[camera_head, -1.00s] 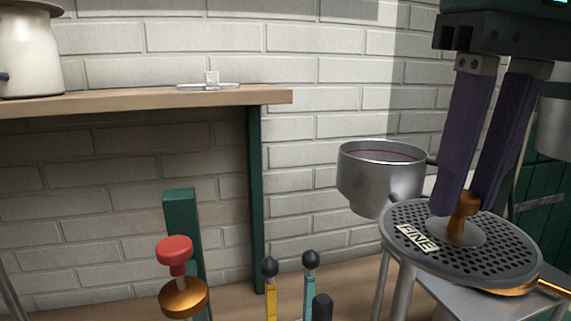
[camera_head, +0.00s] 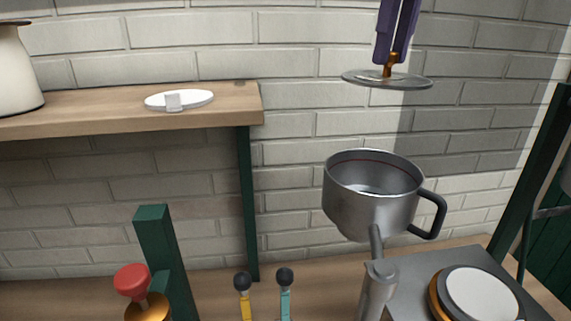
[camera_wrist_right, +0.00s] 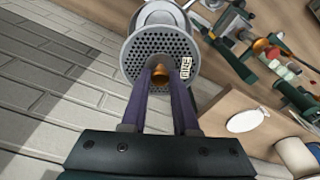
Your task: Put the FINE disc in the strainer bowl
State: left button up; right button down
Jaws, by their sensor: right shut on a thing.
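The FINE disc (camera_head: 361,79) is a round grey perforated plate with an orange-brown knob. It hangs level in the air in the head view, above the strainer bowl (camera_head: 352,205) and apart from it. My right gripper (camera_head: 390,58) is shut on the disc's knob. The right wrist view shows the disc's holes and FINE label (camera_wrist_right: 185,68), with my gripper (camera_wrist_right: 161,76) at its knob. The strainer bowl is a metal pot with a side handle and a red line inside, on a metal stand. My left gripper is not in view.
A wooden shelf (camera_head: 225,102) at the left carries a white disc (camera_head: 196,98) and a cream jug (camera_head: 15,75). A red knob (camera_head: 131,281) and two dark-topped levers (camera_head: 285,277) stand below. A white-topped round thing (camera_head: 481,295) is at the lower right.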

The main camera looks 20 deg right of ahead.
notch_tip(320, 180, down, 2)
jog(key=shift+f+b, duration=0.25)
jog(key=shift+b, duration=0.15)
notch_tip(320, 180, down, 17)
jog(key=p, duration=0.2)
jog(key=shift+d+f, duration=0.1)
jog(key=shift+f, duration=0.1)
jog(key=shift+f, duration=0.1)
jog(key=c, duration=0.7)
grip_release()
